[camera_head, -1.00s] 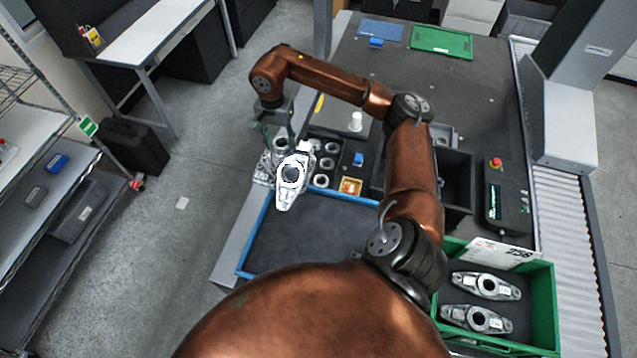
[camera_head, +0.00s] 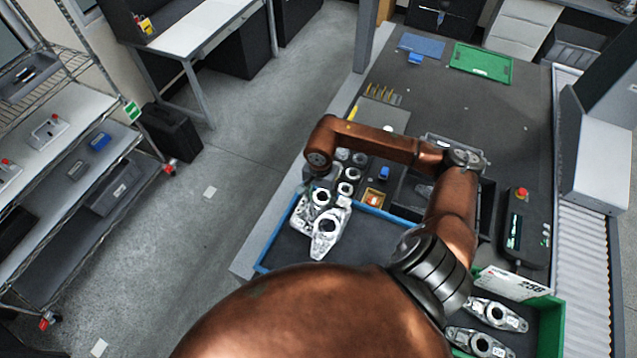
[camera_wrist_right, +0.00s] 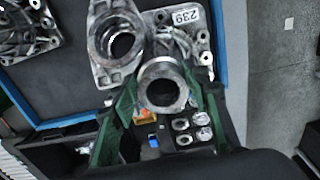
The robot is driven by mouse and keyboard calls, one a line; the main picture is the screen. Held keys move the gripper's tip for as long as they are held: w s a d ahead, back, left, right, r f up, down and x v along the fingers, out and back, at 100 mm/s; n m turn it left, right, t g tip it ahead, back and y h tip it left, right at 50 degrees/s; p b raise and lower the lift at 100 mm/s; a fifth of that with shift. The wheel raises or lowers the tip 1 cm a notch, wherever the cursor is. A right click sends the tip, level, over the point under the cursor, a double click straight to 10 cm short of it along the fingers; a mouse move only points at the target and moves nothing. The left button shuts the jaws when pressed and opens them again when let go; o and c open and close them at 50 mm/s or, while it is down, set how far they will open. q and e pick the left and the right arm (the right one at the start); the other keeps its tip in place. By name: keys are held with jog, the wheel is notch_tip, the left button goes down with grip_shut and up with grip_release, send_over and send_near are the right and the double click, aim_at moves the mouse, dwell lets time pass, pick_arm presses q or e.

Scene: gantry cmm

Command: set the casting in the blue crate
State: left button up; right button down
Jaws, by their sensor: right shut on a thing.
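My right gripper (camera_head: 316,188) is shut on the casting (camera_head: 328,230), a bright metal piece with round bores and flanges. In the right wrist view its green fingers (camera_wrist_right: 160,88) sit on either side of a cylindrical boss, and a plate marked 239 (camera_wrist_right: 187,17) shows beyond. The casting is over the left part of the blue crate (camera_head: 370,212), which has a blue rim and dark floor. I cannot tell whether it touches the floor. Another metal casting (camera_wrist_right: 22,38) lies in the crate in the right wrist view; my arm hides it in the head view. My left gripper is not in view.
A green crate (camera_head: 546,335) with castings stands at the right. Behind the blue crate are metal rings (camera_head: 350,174), a small orange box (camera_head: 375,198) and dark bins. A red-buttoned control box (camera_head: 526,232) stands by the roller conveyor (camera_head: 580,260).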

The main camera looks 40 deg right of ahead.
aim_at(321, 209)
jog(key=shift+s+a+f, duration=0.3)
jog(key=shift+f, duration=0.05)
jog(key=shift+s+a+f+p, duration=0.1)
jog(key=shift+s+f+p, duration=0.05)
jog(key=shift+f+p, duration=0.45)
jog(key=shift+s+f+p, duration=0.1)
jog(key=shift+f+p, duration=0.3)
jog(key=shift+f, duration=0.25)
jog(key=shift+w+f, duration=0.1)
jog(key=shift+f, duration=0.45)
jog(key=c, duration=1.1)
grip_release()
jog(key=shift+f, duration=0.1)
notch_tip(321, 209, up, 11)
jog(key=b, duration=0.3)
jog(key=shift+f, duration=0.1)
jog(key=shift+r, duration=0.6)
